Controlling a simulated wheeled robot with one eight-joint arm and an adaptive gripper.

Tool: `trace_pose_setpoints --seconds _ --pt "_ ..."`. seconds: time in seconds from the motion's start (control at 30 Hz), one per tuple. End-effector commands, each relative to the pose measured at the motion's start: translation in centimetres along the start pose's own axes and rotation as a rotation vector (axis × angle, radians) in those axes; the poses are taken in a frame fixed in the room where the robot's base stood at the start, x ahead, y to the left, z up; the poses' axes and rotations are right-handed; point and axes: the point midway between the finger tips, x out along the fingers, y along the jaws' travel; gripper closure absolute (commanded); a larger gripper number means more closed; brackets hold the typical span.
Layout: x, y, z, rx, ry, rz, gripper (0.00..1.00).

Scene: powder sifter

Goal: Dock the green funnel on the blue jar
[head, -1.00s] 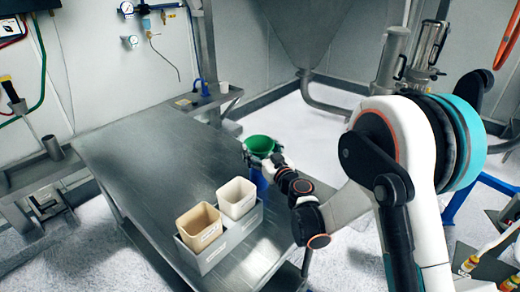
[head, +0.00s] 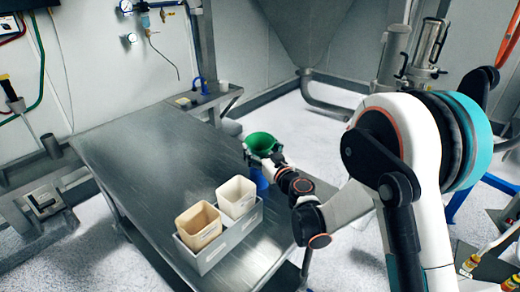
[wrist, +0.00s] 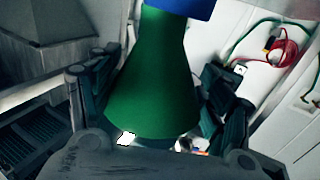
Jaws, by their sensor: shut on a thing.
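The green funnel (head: 261,143) is near the table's right edge, wide mouth up, just above the blue jar (head: 260,181). My gripper (head: 272,162) is at the funnel's side and partly covers the space between funnel and jar. In the wrist view, the funnel (wrist: 155,75) lies between the two dark fingers of my gripper (wrist: 155,85), which is shut on it. Its narrow end meets a blue surface (wrist: 178,7) at the top edge of the picture. I cannot tell whether the spout is seated in the jar or only in front of it.
A grey tray (head: 229,243) with a tan bin (head: 198,226) and a white bin (head: 237,197) stands at the table's near right, close to the arm. The left and middle of the metal table (head: 150,180) are clear. A side shelf (head: 205,99) with small items stands behind.

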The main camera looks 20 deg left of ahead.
Motion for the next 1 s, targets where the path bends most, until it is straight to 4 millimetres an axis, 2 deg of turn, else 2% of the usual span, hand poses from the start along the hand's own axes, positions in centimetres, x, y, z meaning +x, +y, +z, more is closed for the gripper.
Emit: trace_pose_setpoints --seconds 0.5,1.0 --pt "-0.4 -1.0 0.0 0.001 0.0 -0.001 0.74" --pt "-0.4 -1.1 0.2 0.001 0.0 0.0 0.74"
